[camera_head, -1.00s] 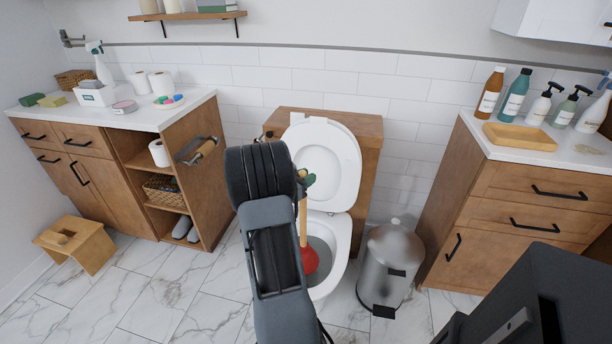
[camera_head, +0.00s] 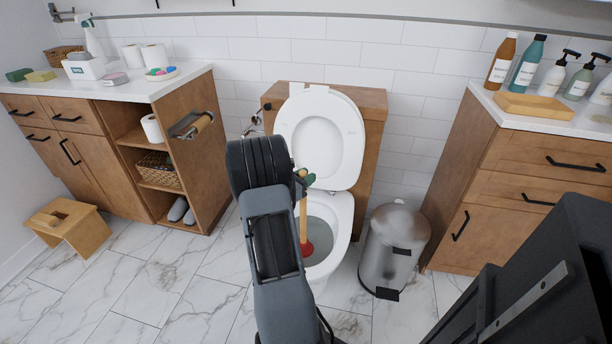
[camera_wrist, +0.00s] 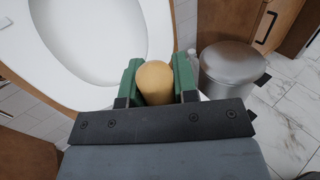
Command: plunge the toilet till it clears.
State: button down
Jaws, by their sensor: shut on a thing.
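The toilet (camera_head: 345,205) stands at centre with its lid and seat (camera_head: 318,133) raised. The plunger has a wooden handle (camera_head: 303,218) and a red rubber cup (camera_head: 307,249). It stands near upright with the cup inside the bowl; how far the cup sits into the drain cannot be told. My gripper (camera_head: 305,177) is shut around the upper end of the handle. In the wrist view the rounded handle top (camera_wrist: 154,80) sits between the green finger pads. The raised seat (camera_wrist: 85,45) shows beyond it. My arm hides part of the bowl's left side.
A metal pedal bin (camera_head: 394,250) stands just right of the toilet. Wooden cabinets flank it, the left one with a paper holder (camera_head: 191,125), the right one with bottles (camera_head: 526,64). A wooden stool (camera_head: 70,230) is at far left. Marble floor is clear at front left.

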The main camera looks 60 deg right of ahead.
jog(key=shift+f+b, duration=1.3)
jog(key=shift+f, duration=0.8)
jog(key=shift+f+b, duration=0.45)
jog(key=shift+f, duration=0.1)
jog(key=shift+f+b, duration=0.35)
jog(key=shift+f, duration=0.15)
jog(key=shift+r+p, duration=0.3)
jog(key=shift+r, duration=0.2)
jog(key=shift+f, duration=0.3)
dwell(0.7)
jog(key=shift+r, duration=0.3)
jog(key=shift+f, duration=0.25)
dwell(1.2)
